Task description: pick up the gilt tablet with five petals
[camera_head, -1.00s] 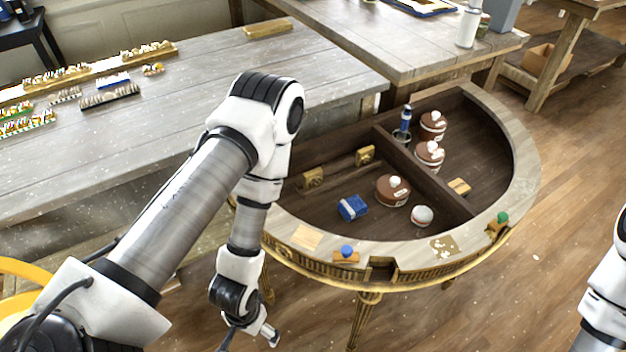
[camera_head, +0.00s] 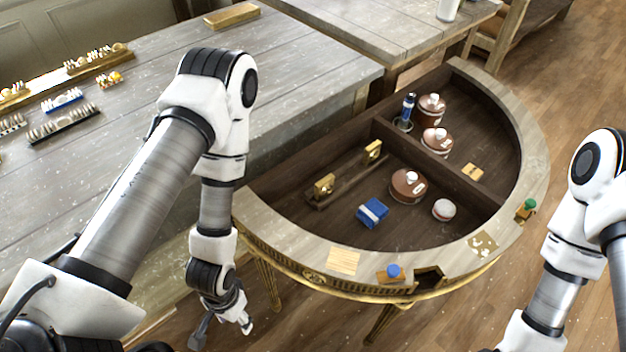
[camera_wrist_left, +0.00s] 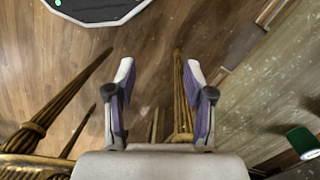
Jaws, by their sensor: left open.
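Two gilt tablets stand in a dark rack in the left compartment of the half-round console (camera_head: 250,213): one nearer (camera_head: 324,185) and one farther (camera_head: 372,151). Their petals are too small to count. My left gripper (camera_head: 224,331) hangs below and left of the console's front rim, apart from the tablets. Its fingers are open and empty in the left wrist view (camera_wrist_left: 160,75), above the floor beside gilt legs. My right arm shows at the right; its gripper is out of frame.
A blue box (camera_head: 371,212), brown lidded pots (camera_head: 408,186) and a white-topped jar (camera_head: 443,209) stand inside the console. A divider (camera_head: 430,162) splits it. A blue-knobbed block (camera_head: 393,273) sits on the front rim. A grey wooden table (camera_head: 300,75) adjoins behind left.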

